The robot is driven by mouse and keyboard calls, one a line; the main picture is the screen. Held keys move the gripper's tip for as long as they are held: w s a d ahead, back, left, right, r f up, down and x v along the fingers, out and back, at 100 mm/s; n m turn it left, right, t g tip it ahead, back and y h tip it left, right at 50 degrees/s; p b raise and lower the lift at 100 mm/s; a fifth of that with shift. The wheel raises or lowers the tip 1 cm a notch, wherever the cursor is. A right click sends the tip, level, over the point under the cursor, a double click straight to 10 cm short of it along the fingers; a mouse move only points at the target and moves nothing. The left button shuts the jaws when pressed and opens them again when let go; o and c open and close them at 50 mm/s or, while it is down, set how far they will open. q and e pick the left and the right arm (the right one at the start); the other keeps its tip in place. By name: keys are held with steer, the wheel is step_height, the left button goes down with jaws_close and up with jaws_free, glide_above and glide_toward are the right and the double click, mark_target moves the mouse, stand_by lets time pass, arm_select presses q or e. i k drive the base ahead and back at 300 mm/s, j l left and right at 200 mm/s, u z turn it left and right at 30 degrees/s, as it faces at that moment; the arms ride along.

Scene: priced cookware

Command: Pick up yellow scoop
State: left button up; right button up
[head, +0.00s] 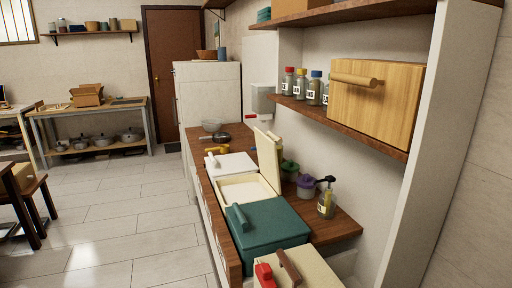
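A small yellow object (211,161) lies on the wooden counter (338,228), near its left edge and just beyond a white lidded box. It may be the yellow scoop, but it is too small and partly hidden to tell its shape. Neither of my grippers is in the head view.
A wooden box (377,102) sits on the shelf above.

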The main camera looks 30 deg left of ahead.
mark_target(224, 149)
steer(key=i+j+z, duration=0.15)
steer(key=j, duration=0.35)
steer(key=i+j+z, duration=0.15)
steer(key=j, duration=0.4)
steer(key=i+j+z, duration=0.15)
steer(key=j, duration=0.4)
steer(key=i+j+z, duration=0.1)
steer(key=j, duration=0.45)
steer(key=j+z, duration=0.15)
steer(key=j, duration=0.4)
steer(key=i, duration=0.05)
